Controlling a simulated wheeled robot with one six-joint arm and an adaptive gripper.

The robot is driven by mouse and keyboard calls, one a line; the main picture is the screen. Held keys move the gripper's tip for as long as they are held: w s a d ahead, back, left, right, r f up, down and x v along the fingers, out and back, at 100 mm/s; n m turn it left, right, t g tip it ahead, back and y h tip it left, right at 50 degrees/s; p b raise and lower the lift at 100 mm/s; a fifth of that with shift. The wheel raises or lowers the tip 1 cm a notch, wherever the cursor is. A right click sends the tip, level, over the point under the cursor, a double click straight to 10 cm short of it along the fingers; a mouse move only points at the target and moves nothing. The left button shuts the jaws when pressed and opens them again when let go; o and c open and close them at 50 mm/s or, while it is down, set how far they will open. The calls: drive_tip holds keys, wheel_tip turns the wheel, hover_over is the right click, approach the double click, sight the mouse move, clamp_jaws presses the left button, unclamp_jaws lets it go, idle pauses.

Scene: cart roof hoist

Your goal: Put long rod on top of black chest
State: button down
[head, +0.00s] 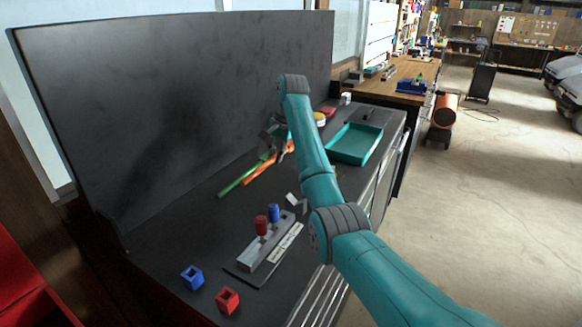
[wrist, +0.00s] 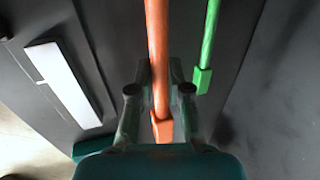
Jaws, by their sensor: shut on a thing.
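An orange rod (head: 262,171) is at the middle of the dark worktop. It runs lengthwise through the wrist view (wrist: 157,40), with a thicker block end toward me. My gripper (head: 281,146) is shut on this rod near that end; its fingers (wrist: 160,88) are on either side of it. I cannot tell whether the rod touches the worktop. A green rod (head: 236,182) lies beside it, apart from my gripper; it also shows in the wrist view (wrist: 209,40). The dark-topped unit with drawers (head: 205,225) is the nearest black chest-like thing; I cannot tell if it is the named chest.
A teal tray (head: 374,157) is at the right of the worktop. A grey block holder (head: 262,250) with red and blue pegs stands nearer. A blue cube (head: 192,277) and a red cube (head: 228,300) lie at the front. A tall black panel (head: 180,90) closes the back.

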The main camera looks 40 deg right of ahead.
sight(275, 183)
wheel_tip(275, 183, down, 8)
drive_tip(key=shift+f, duration=0.15)
idle(0.3)
drive_tip(key=shift+f, duration=0.15)
drive_tip(key=c, duration=1.1)
unclamp_jaws()
